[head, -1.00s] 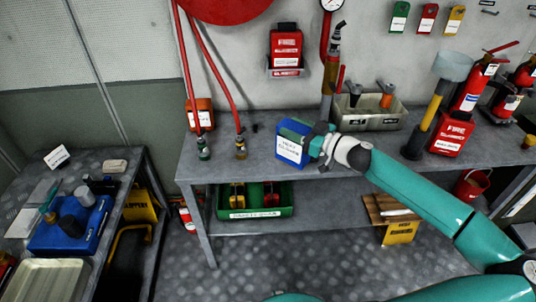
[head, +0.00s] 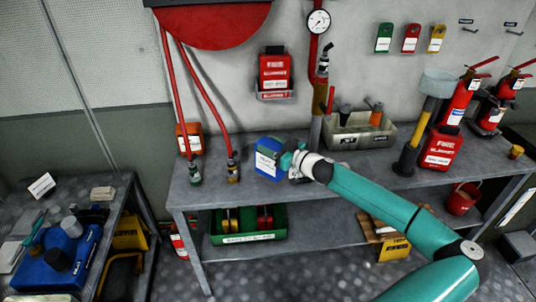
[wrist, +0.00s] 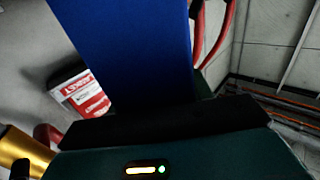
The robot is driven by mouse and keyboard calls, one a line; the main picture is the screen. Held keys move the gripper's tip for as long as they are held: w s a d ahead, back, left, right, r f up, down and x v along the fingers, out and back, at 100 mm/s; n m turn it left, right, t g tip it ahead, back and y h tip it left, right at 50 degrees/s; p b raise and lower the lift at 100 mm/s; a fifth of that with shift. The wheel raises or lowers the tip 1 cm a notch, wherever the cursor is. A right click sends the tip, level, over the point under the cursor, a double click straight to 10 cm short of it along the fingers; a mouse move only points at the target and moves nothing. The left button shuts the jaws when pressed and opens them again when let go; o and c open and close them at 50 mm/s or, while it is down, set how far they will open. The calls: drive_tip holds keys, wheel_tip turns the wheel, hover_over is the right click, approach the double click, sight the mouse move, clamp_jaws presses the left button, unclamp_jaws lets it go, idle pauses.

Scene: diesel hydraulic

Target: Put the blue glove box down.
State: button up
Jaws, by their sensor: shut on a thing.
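The blue glove box (head: 267,160), with a white label on its front, is at the middle of the long metal bench (head: 330,176) in the head view. My gripper (head: 287,160) is shut on its right side. The box looks slightly tilted, and I cannot tell whether its underside touches the bench top. In the wrist view the blue box (wrist: 135,50) fills the upper middle, just beyond the dark gripper body (wrist: 160,118). The fingertips are hidden there.
Two hose nozzles, one green (head: 195,172) and one brass (head: 233,172), stand left of the box. A green crate (head: 248,237) sits on the lower shelf.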

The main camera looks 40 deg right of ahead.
drive_tip(key=shift+w+f, duration=0.55)
drive_tip(key=f, duration=0.2)
drive_tip(key=shift+w+f, duration=0.2)
drive_tip(key=shift+f, duration=0.5)
drive_tip(key=shift+s, duration=0.1)
drive_tip(key=o, duration=1.4)
drive_tip(key=shift+f, duration=0.1)
drive_tip(key=s+d, duration=0.2)
drive_tip(key=s, duration=0.9)
drive_tip(key=shift+s, duration=0.35)
